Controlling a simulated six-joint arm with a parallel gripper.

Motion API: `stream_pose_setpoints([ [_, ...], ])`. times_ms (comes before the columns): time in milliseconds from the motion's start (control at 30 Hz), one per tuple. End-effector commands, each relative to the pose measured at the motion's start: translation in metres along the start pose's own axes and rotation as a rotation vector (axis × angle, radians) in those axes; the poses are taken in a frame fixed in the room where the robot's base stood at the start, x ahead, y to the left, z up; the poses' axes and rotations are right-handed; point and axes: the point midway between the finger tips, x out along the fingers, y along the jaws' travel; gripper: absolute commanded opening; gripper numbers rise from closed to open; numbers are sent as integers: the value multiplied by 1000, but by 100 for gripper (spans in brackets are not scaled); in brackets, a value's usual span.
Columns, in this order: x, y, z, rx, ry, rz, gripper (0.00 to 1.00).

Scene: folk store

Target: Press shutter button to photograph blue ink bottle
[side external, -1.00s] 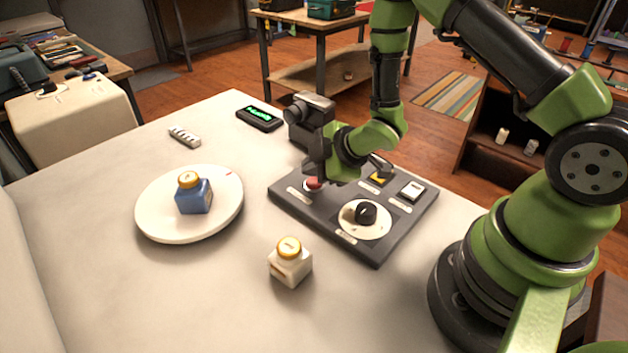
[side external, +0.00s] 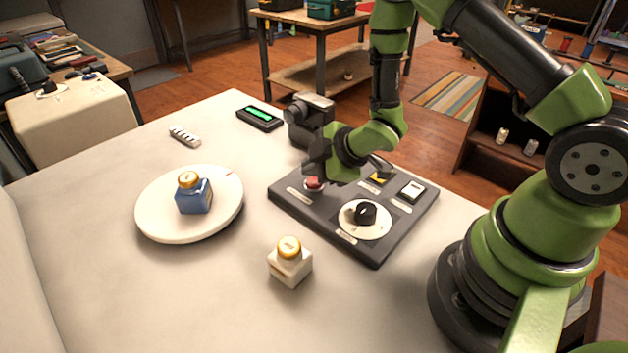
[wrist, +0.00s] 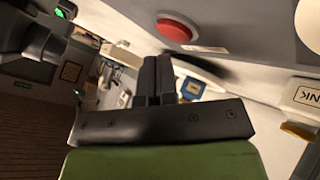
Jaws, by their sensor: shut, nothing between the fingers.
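The blue ink bottle (side external: 194,198) with a gold cap stands upright on a round white turntable (side external: 150,221) at the left of the table. A blue shape, likely that bottle, shows behind my fingers in the wrist view (wrist: 188,90). The dark control panel (side external: 325,227) has a red button (side external: 314,185), which also shows in the wrist view (wrist: 176,28). My gripper (side external: 317,175) is shut and empty, tips close to the red button; I cannot tell whether they touch it. The black camera (side external: 308,112) stands behind the panel.
A white ink bottle (side external: 290,266) stands in front of the panel. The panel also has a black knob (side external: 365,213), a yellow button (side external: 380,178) and a white switch (side external: 412,189). A small display (side external: 260,118) lies at the back. The table's front left is clear.

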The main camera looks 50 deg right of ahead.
Motion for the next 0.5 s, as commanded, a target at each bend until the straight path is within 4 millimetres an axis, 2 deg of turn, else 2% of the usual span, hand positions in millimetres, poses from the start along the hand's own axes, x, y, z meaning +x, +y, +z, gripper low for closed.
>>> stream_pose_setpoints([
  [500,5,-4,4,0,0,0,0],
])
